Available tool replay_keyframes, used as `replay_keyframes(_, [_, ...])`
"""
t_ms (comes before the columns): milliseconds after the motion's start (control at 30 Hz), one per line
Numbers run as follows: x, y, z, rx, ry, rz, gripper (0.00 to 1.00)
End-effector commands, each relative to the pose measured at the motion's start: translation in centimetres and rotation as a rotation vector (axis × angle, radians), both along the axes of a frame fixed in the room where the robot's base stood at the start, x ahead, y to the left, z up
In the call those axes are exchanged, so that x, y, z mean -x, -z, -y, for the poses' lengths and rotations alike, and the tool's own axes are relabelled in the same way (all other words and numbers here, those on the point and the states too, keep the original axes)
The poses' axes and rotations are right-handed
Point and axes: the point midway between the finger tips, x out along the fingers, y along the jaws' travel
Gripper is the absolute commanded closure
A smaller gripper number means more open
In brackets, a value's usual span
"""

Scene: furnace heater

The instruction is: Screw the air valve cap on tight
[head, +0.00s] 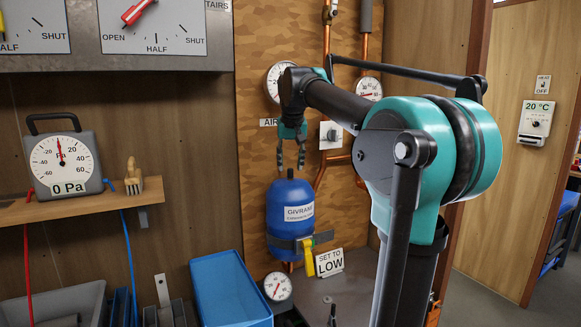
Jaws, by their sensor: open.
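A blue expansion vessel (290,222) labelled GIVRANS stands upright against the wooden panel, held by a grey bracket. A small dark piece (290,173), probably the air valve cap, sits on its top. It is too small to tell whether it is a cap or how it is seated. My gripper (290,163) points down just above the vessel's top. Its two fingers are apart, one on each side of the dark piece or slightly above it. I cannot tell whether they touch it. Nothing shows between the fingers higher up. My arm hides part of the panel at the right.
Copper pipes (322,172) run close by on the right. A blue bin (231,290) stands lower left. A shelf (70,208) carries a pressure gauge (62,165).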

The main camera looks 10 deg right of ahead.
Motion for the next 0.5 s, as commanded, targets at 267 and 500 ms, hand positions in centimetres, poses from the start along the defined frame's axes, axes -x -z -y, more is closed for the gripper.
replay_keyframes(267, [-0.54,1.32,0.05,0.000,0.000,0.000,0.59])
replay_keyframes(500, [-0.54,1.33,0.05,0.000,0.000,0.000,0.61])
